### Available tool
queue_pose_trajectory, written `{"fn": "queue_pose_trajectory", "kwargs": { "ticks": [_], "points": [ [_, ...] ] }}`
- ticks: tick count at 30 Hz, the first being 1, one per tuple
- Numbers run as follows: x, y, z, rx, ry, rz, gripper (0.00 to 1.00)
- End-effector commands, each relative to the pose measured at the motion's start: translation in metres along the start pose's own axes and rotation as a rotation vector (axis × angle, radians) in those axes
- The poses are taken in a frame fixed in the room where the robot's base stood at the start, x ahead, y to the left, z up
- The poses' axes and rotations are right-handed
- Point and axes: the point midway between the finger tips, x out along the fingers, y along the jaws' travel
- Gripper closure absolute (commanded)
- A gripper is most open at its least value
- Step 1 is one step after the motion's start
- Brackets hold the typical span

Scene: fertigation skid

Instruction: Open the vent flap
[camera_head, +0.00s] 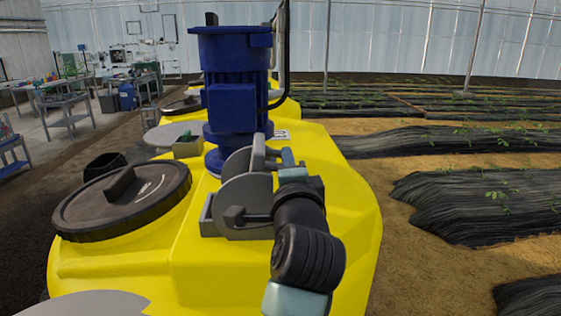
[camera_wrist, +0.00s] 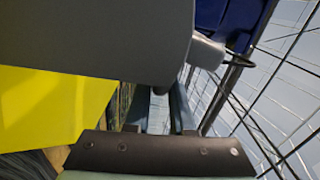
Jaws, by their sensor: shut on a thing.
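The vent flap (camera_head: 243,193) is a grey assembly of rounded plates and a bracket on top of the yellow tank, just in front of a blue motor. One plate stands raised; I cannot tell how far the flap is open. My gripper (camera_head: 284,158) is at its right side, shut on a grey part of it, mostly hidden by my wrist. In the wrist view, a large grey plate of the flap (camera_wrist: 95,35) fills the upper left, with a short grey stub near my fingers (camera_wrist: 165,108). The exact contact is hidden.
The blue motor (camera_head: 235,95) stands close behind the flap. A black round lid (camera_head: 122,202) lies to the left on the yellow tank (camera_head: 215,275). Crop beds under black film (camera_head: 480,200) lie to the right; workbenches (camera_head: 65,100) stand far left.

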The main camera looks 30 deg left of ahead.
Motion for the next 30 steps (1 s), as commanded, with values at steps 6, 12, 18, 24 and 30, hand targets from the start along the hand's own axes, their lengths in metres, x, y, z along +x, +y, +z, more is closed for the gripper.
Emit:
{"fn": "queue_pose_trajectory", "kwargs": {
  "ticks": [6, 12, 18, 24, 30],
  "points": [
    [0.0002, 0.0082, -0.0043, -0.005, 0.002, 0.009, 1.00],
    [0.0004, 0.0094, -0.0040, -0.007, 0.001, 0.011, 1.00],
    [0.0006, 0.0100, -0.0033, -0.007, -0.001, 0.012, 1.00],
    [0.0007, 0.0096, -0.0026, -0.007, -0.002, 0.012, 0.56],
    [0.0004, 0.0074, -0.0029, -0.006, -0.001, 0.007, 0.50]
  ]
}}
